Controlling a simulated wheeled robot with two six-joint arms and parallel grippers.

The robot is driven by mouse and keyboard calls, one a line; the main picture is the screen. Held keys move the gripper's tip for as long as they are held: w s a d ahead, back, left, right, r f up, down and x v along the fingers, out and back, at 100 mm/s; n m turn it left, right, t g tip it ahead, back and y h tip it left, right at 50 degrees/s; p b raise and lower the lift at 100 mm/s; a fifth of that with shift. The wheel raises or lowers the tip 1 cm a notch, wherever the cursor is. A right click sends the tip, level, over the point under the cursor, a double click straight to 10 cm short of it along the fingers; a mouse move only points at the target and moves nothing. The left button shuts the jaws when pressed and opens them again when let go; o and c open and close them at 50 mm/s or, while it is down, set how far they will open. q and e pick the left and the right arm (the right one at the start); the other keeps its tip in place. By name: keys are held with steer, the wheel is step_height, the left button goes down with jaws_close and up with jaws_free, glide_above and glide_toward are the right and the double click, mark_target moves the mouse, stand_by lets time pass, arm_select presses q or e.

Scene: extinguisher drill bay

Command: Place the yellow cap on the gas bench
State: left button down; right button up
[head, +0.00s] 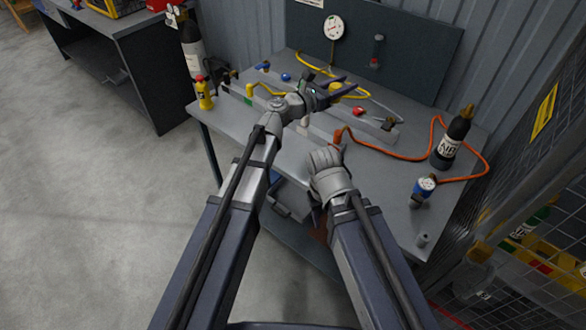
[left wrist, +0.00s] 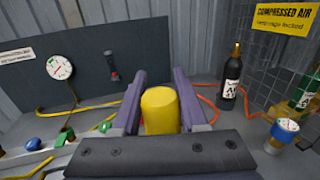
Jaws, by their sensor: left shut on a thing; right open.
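My left gripper (head: 332,92) is shut on the yellow cap (left wrist: 160,110), which stands between its two fingers in the left wrist view. A bit of yellow also shows between the fingers in the head view. The gripper is over the back middle of the grey gas bench (head: 385,187), in front of the dark back panel. My right gripper (head: 326,168) is over the bench's front edge, lower in the head view; its fingers are mostly hidden behind its wrist, and it appears empty.
A black AIR bottle (head: 453,140) with an orange hose (head: 400,156) stands at the bench's right. A blue-topped regulator (head: 423,190) is in front of it. A rail with valves crosses the bench under my left gripper. A mesh cage borders the right.

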arm_select(q)
steer(key=a+f+n+t+y+b, duration=0.1)
steer(key=a+f+b, duration=1.1)
steer(key=f, duration=0.2)
steer(key=shift+a+f, duration=0.2)
steer(key=shift+f, duration=0.2)
steer(key=shift+w+f+b, duration=0.1)
steer(key=shift+b, duration=0.2)
step_height(320, 180, down, 10)
steer(key=b, duration=1)
